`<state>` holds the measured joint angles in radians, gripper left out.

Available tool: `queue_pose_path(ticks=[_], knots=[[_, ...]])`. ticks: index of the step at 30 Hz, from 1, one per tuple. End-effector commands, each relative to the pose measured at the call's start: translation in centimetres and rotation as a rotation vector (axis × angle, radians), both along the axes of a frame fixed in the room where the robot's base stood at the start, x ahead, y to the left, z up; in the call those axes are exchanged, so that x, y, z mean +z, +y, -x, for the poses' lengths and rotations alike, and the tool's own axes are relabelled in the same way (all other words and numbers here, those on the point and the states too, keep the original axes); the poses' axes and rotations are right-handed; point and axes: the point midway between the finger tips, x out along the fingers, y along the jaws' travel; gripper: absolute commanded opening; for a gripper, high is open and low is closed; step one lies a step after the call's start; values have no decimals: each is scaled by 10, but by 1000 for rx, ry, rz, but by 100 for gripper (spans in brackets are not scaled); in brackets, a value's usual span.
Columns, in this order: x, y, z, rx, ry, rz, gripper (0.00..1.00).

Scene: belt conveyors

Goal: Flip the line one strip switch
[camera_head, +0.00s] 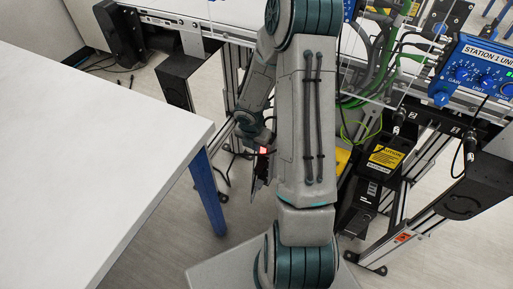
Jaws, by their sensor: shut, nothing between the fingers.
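My gripper (257,188) hangs low beyond my upright arm link, near the middle of the picture. It is small and dark here and partly covered by the arm. It points down and looks shut and empty. A small red glow (263,150) shows right at the gripper's upper part. I cannot tell whether it is a light on my gripper or a lit switch behind it. I cannot make out the line one strip or its switch clearly; my arm hides part of the space under the conveyor.
A white table (90,150) with a blue leg (208,190) fills the left. The conveyor frame (180,22) runs along the back. A blue station 1 box (483,72) is at upper right.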

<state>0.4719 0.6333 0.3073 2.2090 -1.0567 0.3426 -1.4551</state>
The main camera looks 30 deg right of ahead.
Motion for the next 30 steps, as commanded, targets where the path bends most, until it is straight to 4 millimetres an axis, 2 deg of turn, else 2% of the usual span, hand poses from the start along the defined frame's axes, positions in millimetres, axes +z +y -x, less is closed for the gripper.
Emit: queue_pose_path(ticks=[1,3,9,18,24,30], knots=[[11,0,1,-2,0,0,0],[19,1,2,-1,1,0,0],[27,3,2,2,2,0,0],[26,3,2,2,2,-1,0],[13,6,3,-3,26,-34,0],[11,8,3,-1,37,-52,0]])
